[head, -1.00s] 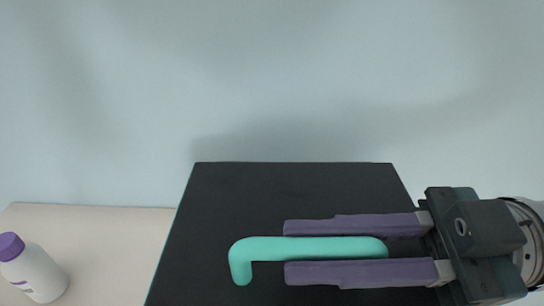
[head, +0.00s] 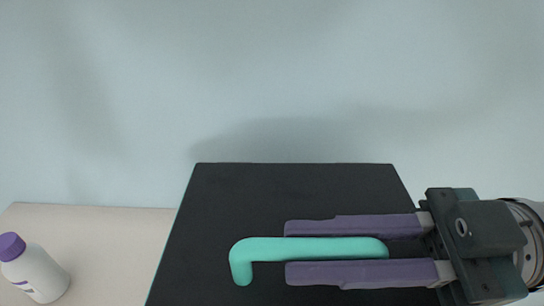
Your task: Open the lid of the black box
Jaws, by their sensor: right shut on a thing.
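The black box (head: 270,192) shows its flat black top, with a thin teal edge on the left side; its near part runs out of the picture. A teal bar handle (head: 262,249) lies across the top and bends toward me at its left end. My right gripper (head: 286,251) comes in from the right. Its two purple fingers are shut on the handle, one on the far side and one on the near side. The handle's right end reaches in between the fingers. My left gripper is not in view.
A white bottle with a purple cap (head: 36,271) stands on the pale table (head: 110,240) left of the box. The table between the bottle and the box is clear. A pale wall (head: 270,80) rises behind.

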